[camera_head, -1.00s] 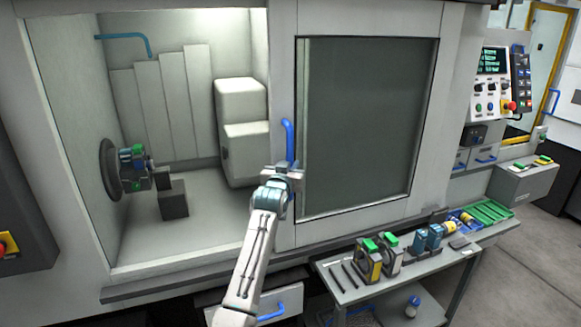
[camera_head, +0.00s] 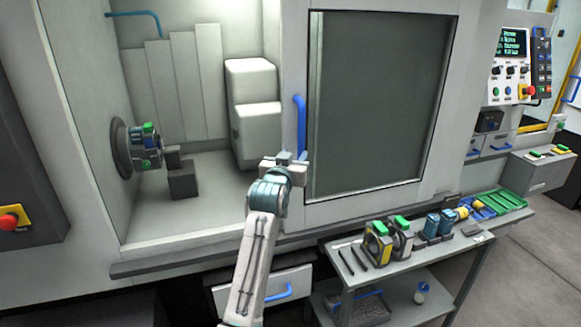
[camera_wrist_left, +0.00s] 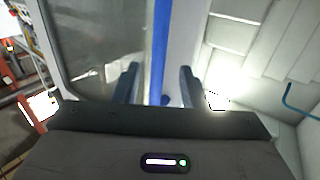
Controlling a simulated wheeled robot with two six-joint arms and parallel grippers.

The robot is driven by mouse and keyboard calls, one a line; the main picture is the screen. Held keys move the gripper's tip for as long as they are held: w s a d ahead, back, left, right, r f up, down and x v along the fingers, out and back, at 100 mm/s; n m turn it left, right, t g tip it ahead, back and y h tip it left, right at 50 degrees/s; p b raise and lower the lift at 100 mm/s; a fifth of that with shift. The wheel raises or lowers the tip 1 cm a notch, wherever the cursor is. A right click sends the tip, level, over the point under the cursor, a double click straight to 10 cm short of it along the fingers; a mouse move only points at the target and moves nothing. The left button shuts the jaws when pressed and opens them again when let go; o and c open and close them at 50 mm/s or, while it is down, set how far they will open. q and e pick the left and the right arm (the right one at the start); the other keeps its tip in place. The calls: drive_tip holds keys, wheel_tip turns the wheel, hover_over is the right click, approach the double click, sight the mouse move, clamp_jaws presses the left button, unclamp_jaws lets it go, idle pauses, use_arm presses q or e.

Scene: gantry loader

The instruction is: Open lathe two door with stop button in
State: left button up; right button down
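The lathe door (camera_head: 295,60) with its dark window (camera_head: 380,110) stands to the right, and the left part of the machine is open. Its blue handle (camera_head: 300,125) is upright on the door's left edge. My left gripper (camera_head: 288,160) is at the handle's lower end. In the left wrist view the blue handle (camera_wrist_left: 159,50) runs between the two fingers of the left gripper (camera_wrist_left: 158,85), with gaps on both sides. A red stop button (camera_head: 525,91) sits on the control panel; whether it is pressed in cannot be told. My right gripper is not in view.
Inside the machine are a chuck (camera_head: 122,148) and a grey block (camera_head: 182,180). Another red button (camera_head: 10,220) on yellow is at the far left. A workbench (camera_head: 345,290) with several parts stands below the door at right. An open-looking drawer (camera_head: 265,288) is below the machine.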

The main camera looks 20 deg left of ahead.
use_arm(q)
drive_tip(key=shift+s, duration=1.2)
drive_tip(key=s+a+f+g, duration=0.1)
drive_tip(key=s+f+g, duration=0.2)
drive_tip(key=f, duration=1.7)
drive_tip(key=s+a+f+g, duration=0.1)
drive_tip(key=s+f+g, duration=0.15)
drive_tip(key=f, duration=1.85)
drive_tip(key=s+a+f+g, duration=0.1)
drive_tip(key=s+f+g, duration=0.1)
drive_tip(key=s+f, duration=0.45)
drive_tip(key=s+a+f+g, duration=0.1)
drive_tip(key=s+f+g, duration=0.15)
drive_tip(key=f, duration=0.65)
drive_tip(key=s+a+f+g, duration=0.2)
drive_tip(key=s+f, duration=0.8)
drive_tip(key=s, duration=0.3)
drive_tip(key=s+a+f+g, duration=0.1)
drive_tip(key=s+f, duration=0.8)
drive_tip(key=s, duration=0.4)
drive_tip(key=s+a+f+g, duration=0.2)
drive_tip(key=s+f, duration=0.2)
drive_tip(key=s, duration=0.9)
drive_tip(key=s+a+f+g, duration=0.1)
drive_tip(key=s+f, duration=0.3)
drive_tip(key=s, duration=0.9)
drive_tip(key=shift+s+a+g+y, duration=0.4)
drive_tip(key=shift+a, duration=0.3)
